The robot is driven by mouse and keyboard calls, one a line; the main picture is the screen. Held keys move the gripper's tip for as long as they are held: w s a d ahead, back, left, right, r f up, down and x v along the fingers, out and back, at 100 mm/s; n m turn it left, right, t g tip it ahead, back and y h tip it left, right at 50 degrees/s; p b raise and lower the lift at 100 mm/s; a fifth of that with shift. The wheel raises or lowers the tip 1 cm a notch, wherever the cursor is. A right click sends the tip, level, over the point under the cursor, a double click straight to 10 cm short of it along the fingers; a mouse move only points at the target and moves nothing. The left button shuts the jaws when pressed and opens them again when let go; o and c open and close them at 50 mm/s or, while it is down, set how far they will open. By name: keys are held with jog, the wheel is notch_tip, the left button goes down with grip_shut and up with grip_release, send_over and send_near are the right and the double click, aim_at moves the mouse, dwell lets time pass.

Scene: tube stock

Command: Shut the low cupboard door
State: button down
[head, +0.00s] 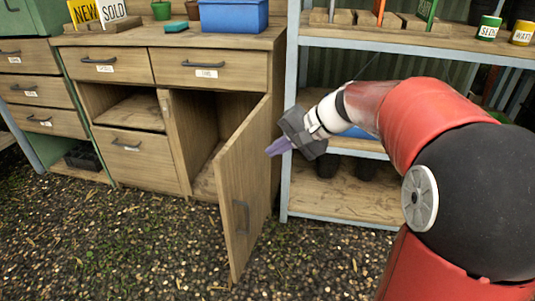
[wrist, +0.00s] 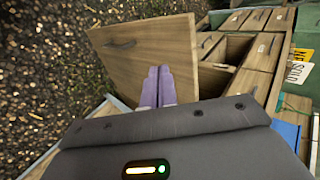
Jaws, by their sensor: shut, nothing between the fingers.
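The low cupboard door (head: 243,188) is wooden with a dark handle (head: 241,217). It stands wide open, hinged at its right side and swung out towards me, with the cupboard's inside (head: 203,148) showing to its left. My gripper (head: 270,150) has purple fingers and is at the right of the door, by its outer face near the upper hinge side. In the wrist view the shut fingers (wrist: 158,76) point at the door (wrist: 148,62) and overlap its lower edge. I cannot tell whether they touch it. Nothing is held.
A wooden cabinet top (head: 160,38) with drawers is above the cupboard, bearing a blue bin (head: 234,15) and signs. A grey-framed shelf unit (head: 290,150) with pots stands close on the right. The gravel floor (head: 130,240) in front is clear.

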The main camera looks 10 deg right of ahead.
jog(key=x, duration=0.3)
jog(key=a+r+x, duration=0.1)
jog(key=x, duration=0.6)
jog(key=shift+w+a+r, duration=0.1)
jog(key=shift+w+a, duration=0.45)
jog(key=shift+a, duration=0.25)
